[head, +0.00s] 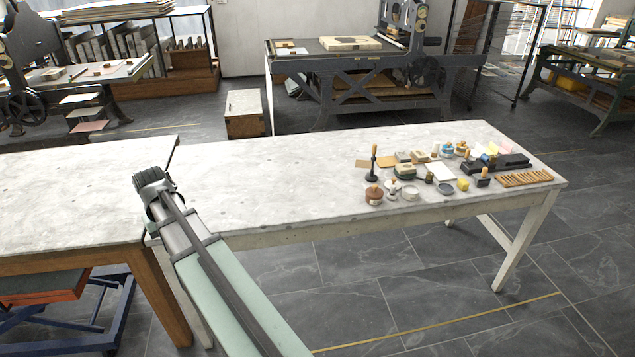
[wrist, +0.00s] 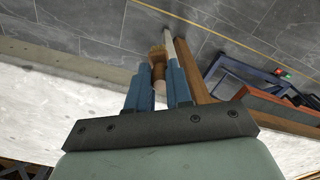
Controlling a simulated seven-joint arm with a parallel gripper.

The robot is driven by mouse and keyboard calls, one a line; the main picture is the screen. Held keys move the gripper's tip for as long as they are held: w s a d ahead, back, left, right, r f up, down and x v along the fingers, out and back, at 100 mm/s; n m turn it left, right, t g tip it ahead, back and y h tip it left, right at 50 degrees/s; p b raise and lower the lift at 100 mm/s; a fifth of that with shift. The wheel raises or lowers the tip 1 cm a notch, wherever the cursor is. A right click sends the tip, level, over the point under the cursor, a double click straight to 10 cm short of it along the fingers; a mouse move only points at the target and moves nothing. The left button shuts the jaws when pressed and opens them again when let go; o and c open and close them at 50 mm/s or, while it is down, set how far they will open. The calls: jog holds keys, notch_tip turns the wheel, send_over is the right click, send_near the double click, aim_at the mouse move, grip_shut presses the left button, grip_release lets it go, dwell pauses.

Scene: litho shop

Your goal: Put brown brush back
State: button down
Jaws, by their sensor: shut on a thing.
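In the wrist view my gripper (wrist: 158,88) has its two blue fingers shut on the brown brush (wrist: 157,70), a short brown piece with a pale end towards me. The brush shows between the fingers, with the table edge and the grey floor beyond it. In the head view my arm reaches up to the left, its end at the front edge where two tables meet. The fingers and brush cannot be made out there. I cannot identify the brush's own place among the things on the right table.
The pale right table (head: 270,180) is bare on its left and middle. The left table (head: 70,205) is clear.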

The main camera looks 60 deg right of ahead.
jog(key=s+d+m, duration=0.2)
jog(key=s+d, duration=0.3)
jog(key=d, duration=0.6)
jog(key=s+d+r+m, duration=0.15)
jog(key=s+d, duration=0.35)
jog(key=d, duration=0.6)
jog(key=s+d+m, duration=0.3)
jog(key=s+d, duration=0.2)
jog(key=d, duration=0.6)
jog(key=s+d+r+m, duration=0.3)
jog(key=s+d+m, duration=0.3)
jog(key=s+d, duration=2.7)
jog(key=d+r+n, duration=0.1)
jog(key=d+n, duration=0.2)
jog(key=d, duration=0.4)
jog(key=shift+w+d+f+n, duration=0.15)
jog(key=shift+f+n, duration=0.45)
jog(key=shift+f, duration=1.05)
jog(key=shift+w+f+n, duration=0.1)
jog(key=shift+f+n, duration=0.45)
jog(key=shift+f, duration=1.05)
jog(key=shift+w+d+f+n, duration=0.15)
jog(key=shift+f+n, duration=0.45)
jog(key=shift+f, duration=1.05)
jog(key=shift+a+f, duration=0.1)
jog(key=shift+f, duration=0.05)
